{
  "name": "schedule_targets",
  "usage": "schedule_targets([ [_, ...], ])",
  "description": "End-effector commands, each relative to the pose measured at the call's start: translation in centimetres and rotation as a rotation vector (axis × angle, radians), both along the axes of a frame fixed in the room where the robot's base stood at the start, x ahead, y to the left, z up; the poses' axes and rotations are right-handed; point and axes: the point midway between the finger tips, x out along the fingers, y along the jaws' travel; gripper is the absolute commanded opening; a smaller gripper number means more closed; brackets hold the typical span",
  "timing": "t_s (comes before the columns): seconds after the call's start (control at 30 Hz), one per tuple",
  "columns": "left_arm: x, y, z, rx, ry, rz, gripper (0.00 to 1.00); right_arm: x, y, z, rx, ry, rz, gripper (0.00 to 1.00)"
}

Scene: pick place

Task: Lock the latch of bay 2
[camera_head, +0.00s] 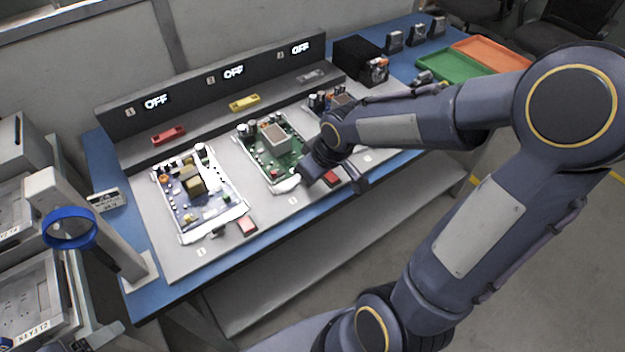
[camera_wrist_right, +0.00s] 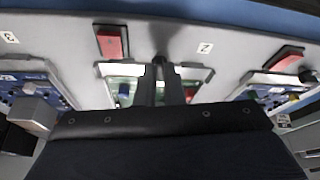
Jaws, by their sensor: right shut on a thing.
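Bay 2 holds a green circuit board (camera_head: 265,148) with a grey block on it, and it also shows in the right wrist view (camera_wrist_right: 123,88). Its pale metal latch (camera_head: 287,185) lies along the board's front edge, and in the right wrist view its bar (camera_wrist_right: 195,72) runs to the fingertips. My right gripper (camera_wrist_right: 160,66) is shut on the latch, its fingers narrow together at the bar. In the head view, my right wrist hides part of the latch and the fingertips. I cannot tell the latch's exact angle. My left gripper is not in view.
Bay 1 (camera_head: 200,190) and bay 3 (camera_head: 322,100) hold boards on either side. Red buttons (camera_head: 248,225) sit along the front. Displays above the bays read OFF (camera_head: 233,72). A black box (camera_head: 355,62), a green tray (camera_head: 455,66) and an orange tray (camera_head: 500,55) stand at the right.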

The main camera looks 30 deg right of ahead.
Motion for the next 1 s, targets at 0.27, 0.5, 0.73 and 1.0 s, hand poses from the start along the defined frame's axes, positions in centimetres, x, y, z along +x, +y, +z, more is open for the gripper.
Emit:
schedule_targets([
  [0.27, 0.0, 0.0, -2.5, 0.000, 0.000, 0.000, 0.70, 0.1, 0.2, -0.2, 0.001, -0.003, -0.153, 0.00],
  [0.5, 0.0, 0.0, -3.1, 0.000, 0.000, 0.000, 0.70, 0.0, 0.2, -0.1, 0.002, 0.000, -0.215, 0.00],
  [0.73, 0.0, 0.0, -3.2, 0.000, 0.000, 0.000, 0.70, 0.0, 0.2, 0.0, 0.002, 0.001, -0.230, 0.00],
  [1.0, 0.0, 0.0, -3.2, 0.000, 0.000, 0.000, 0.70, 0.0, 0.2, 0.0, 0.002, 0.001, -0.230, 0.11],
])
